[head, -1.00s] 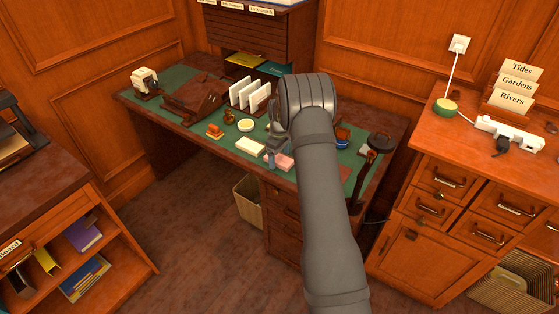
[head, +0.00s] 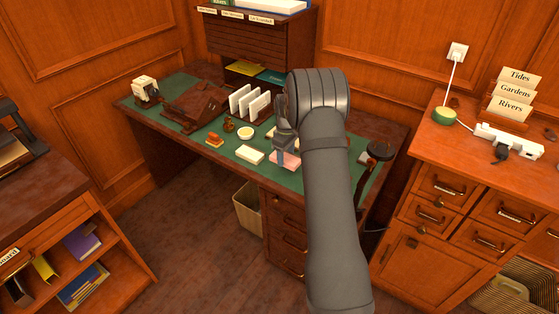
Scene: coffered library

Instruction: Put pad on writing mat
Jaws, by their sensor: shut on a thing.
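A pink pad (head: 288,161) shows at the front middle of the desk. My gripper (head: 283,154) is over it, shut on it; the jaws are small and partly hidden. I cannot tell whether the pad touches the desk or is just above it. The desk has a green top (head: 205,138); I cannot make out a separate writing mat, and my arm hides part of the desk to the right.
A cream block (head: 250,154) lies just left of the pad. A stamp (head: 214,141), a round cream dish (head: 245,132) and a white upright rack (head: 249,101) stand farther left and back. A dark round-topped object (head: 380,151) stands at the right end.

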